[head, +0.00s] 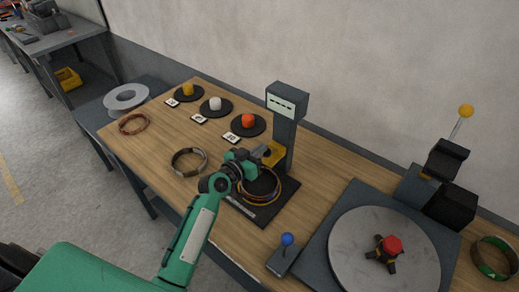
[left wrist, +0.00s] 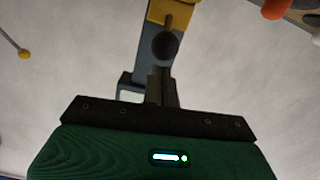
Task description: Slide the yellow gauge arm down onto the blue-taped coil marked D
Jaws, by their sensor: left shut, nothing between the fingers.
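The gauge stand has a grey column (head: 285,130) with a display head and a yellow arm (head: 272,154), set above a coil (head: 262,187) on its dark base. I cannot make out blue tape or a letter D on this coil. My left gripper (head: 259,154) is beside the yellow arm, over the coil. In the left wrist view the shut fingers (left wrist: 162,88) point at a dark round knob (left wrist: 165,45) below the yellow arm (left wrist: 170,12). They hold nothing; whether they touch the knob is unclear. My right gripper is not in view.
A dark-taped coil (head: 189,162) and a copper coil (head: 134,123) lie left on the wooden table. Yellow, white and red pieces on dark discs stand behind. A blue-knobbed lever (head: 287,240), a round turntable (head: 350,235) and a green-taped coil (head: 494,258) are at right.

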